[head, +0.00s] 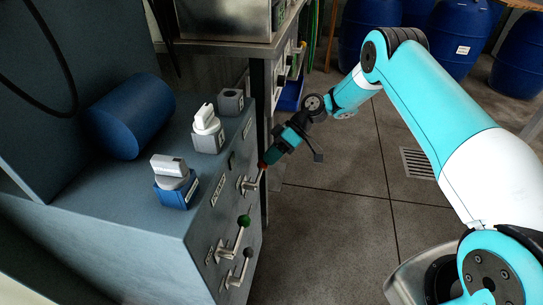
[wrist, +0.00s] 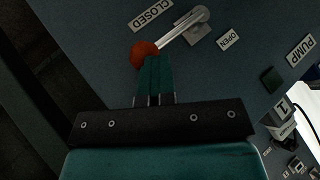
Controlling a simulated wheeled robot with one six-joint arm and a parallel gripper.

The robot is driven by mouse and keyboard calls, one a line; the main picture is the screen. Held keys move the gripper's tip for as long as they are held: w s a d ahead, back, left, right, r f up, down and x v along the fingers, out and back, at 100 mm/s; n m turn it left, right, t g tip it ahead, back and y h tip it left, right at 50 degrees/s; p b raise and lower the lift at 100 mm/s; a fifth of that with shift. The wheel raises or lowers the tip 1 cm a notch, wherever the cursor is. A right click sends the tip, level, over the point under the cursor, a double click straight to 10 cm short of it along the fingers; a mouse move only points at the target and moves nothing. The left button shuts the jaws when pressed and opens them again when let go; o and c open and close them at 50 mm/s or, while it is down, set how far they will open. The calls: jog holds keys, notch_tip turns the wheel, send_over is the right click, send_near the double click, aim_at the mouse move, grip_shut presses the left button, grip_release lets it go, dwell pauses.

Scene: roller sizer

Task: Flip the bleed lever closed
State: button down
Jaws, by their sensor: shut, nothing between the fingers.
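A silver lever (wrist: 180,30) with a red ball knob (wrist: 145,54) is on the cabinet's front panel. In the wrist view its arm slants from the pivot at upper right down-left to the knob, just below the CLOSED label (wrist: 150,15). The OPEN label (wrist: 229,40) is right of the pivot. In the head view the red knob (head: 262,165) is at the panel's right edge. My gripper (head: 270,156) is shut and empty, its fingertips (wrist: 155,62) at the knob and partly covering it; contact is unclear. I cannot read a bleed label.
Levers with a green knob (head: 243,220) and a grey knob (head: 249,252) are nearer on the same panel. A blue-based switch block (head: 175,190), a white switch (head: 207,130) and a blue roller (head: 130,117) are on top. Floor (head: 330,230) right of the cabinet is clear.

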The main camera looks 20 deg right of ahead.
jog(key=shift+f, duration=0.1)
jog(key=p+v, duration=0.3)
jog(key=v, duration=0.9)
jog(key=shift+s+d, duration=0.3)
jog(key=shift+s, duration=0.1)
jog(key=s+a+r+m+h, duration=0.1)
jog(key=s+a+r, duration=0.4)
jog(key=r, duration=0.4)
jog(key=s+a+r+m+h, duration=0.25)
jog(key=a+r, duration=0.35)
jog(key=r, duration=0.3)
jog(key=s+r+m+t+h, duration=0.1)
jog(key=s+r, duration=0.1)
jog(key=s, duration=1.1)
jog(key=s+r+m+t+h, duration=0.1)
jog(key=s+r+t, duration=0.1)
jog(key=s, duration=1.1)
notch_tip(320, 180, up, 17)
jog(key=p, duration=1.7)
jog(key=shift+a+f, duration=0.15)
jog(key=shift+a, duration=0.2)
